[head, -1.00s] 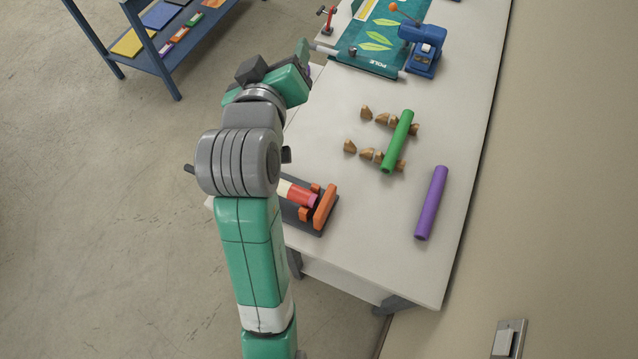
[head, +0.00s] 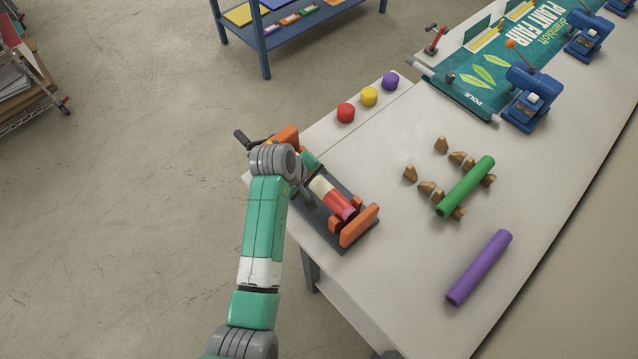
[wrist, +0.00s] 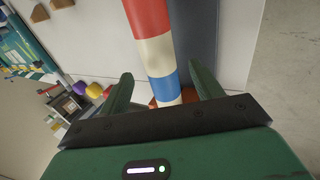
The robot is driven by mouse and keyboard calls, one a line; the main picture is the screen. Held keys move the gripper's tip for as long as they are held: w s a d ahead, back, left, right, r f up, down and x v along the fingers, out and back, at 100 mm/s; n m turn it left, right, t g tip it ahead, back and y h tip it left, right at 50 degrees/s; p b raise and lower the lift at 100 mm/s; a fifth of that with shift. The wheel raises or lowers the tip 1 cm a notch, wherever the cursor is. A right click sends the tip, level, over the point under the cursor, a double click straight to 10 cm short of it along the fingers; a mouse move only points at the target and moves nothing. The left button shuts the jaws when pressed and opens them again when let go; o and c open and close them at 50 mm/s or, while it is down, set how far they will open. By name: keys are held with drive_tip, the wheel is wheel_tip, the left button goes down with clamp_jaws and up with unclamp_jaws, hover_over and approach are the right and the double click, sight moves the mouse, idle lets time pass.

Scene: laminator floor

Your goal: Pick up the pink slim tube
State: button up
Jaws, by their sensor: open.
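No separate pink slim tube shows clearly. A pink end piece (head: 348,213) shows on a striped tube (head: 333,199) lying in a dark fixture with orange end blocks. I cannot tell whether the pink part is a tube of its own. In the wrist view the striped tube (wrist: 153,45) has red, cream and blue bands; its pink end is out of view. My gripper (wrist: 165,88) is open, one finger on each side of the tube's line, with nothing held. In the head view my wrist hides much of the gripper and the fixture's far end.
A green tube (head: 465,186) rests across several wooden blocks. A purple tube (head: 479,268) lies near the right table edge. Red (head: 346,113), yellow (head: 369,96) and purple (head: 390,80) round pieces stand behind the fixture (head: 362,232). The table between is clear.

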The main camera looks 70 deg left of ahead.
sight(317, 184)
drive_tip(key=x, duration=0.4)
drive_tip(key=shift+w+a+f+b, duration=0.1)
drive_tip(key=shift+f+b, duration=0.1)
drive_tip(key=shift+b, duration=0.15)
drive_tip(key=shift+c, duration=0.3)
drive_tip(key=c, duration=1.1)
drive_tip(key=shift+r, duration=0.1)
wheel_tip(317, 184, up, 18)
drive_tip(key=shift+f+p, duration=0.1)
drive_tip(key=shift+p, duration=1.15)
